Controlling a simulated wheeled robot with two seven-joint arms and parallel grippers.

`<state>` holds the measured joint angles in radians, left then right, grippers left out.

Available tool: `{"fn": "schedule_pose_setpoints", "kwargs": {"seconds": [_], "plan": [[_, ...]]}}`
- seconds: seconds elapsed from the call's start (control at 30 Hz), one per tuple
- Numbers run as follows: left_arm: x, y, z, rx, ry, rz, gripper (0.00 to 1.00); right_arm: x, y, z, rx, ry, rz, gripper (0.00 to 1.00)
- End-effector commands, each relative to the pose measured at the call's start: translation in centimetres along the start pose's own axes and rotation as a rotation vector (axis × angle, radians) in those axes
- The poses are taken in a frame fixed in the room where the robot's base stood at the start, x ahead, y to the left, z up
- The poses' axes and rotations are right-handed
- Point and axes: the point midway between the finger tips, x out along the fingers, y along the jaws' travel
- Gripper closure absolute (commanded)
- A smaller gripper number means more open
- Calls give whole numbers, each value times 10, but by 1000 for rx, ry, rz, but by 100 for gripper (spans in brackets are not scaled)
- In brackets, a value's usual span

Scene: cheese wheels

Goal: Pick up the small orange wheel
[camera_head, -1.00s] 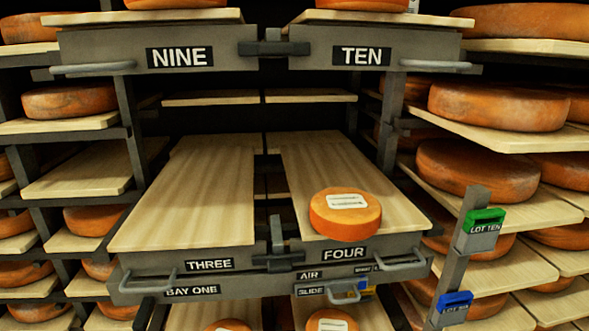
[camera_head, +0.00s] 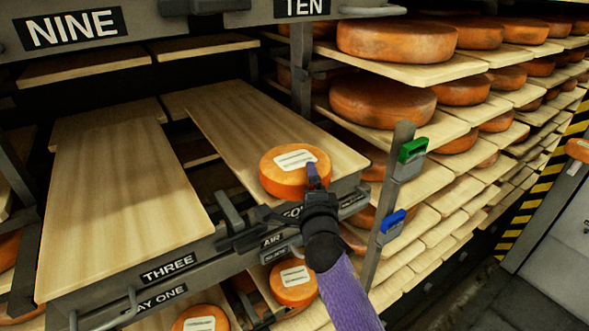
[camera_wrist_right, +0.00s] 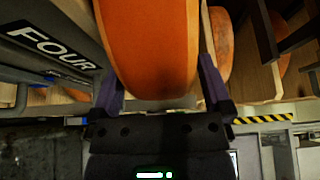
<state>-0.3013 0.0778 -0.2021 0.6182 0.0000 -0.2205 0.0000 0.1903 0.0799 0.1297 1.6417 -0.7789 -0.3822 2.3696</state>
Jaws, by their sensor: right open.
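The small orange wheel (camera_head: 286,180), with a white label on top, sits near the front end of board four (camera_head: 230,120). My right gripper (camera_head: 292,196) reaches up to the front of this wheel, with one purple finger seen at its right side. In the right wrist view the orange wheel (camera_wrist_right: 155,45) fills the space between the two purple fingers of the right gripper (camera_wrist_right: 160,88), one finger on each side. The jaws are open. I cannot tell whether either finger touches the wheel. My left gripper is not in view.
Board three (camera_head: 115,200) beside it is empty. Two other small labelled wheels sit lower, one (camera_head: 294,284) below board four. A post with a green tag (camera_head: 413,150) and a blue tag (camera_head: 392,221) stands right of my forearm. Large wheels (camera_head: 380,100) fill the right racks.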

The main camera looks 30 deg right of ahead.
Motion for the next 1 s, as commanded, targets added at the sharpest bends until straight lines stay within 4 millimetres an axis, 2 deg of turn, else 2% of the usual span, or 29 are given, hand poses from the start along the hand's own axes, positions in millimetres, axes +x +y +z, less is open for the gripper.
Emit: {"fn": "schedule_pose_setpoints", "kwargs": {"seconds": [0.17, 0.63, 1.0], "plan": [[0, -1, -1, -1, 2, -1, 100, 1, 0, 0, -1, 0, 0, 0], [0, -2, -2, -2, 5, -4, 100, 0, 0, 0, 0, -1, -1, 98], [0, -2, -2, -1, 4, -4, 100, 1, -2, 0, 1, -3, -7, 100]]}}
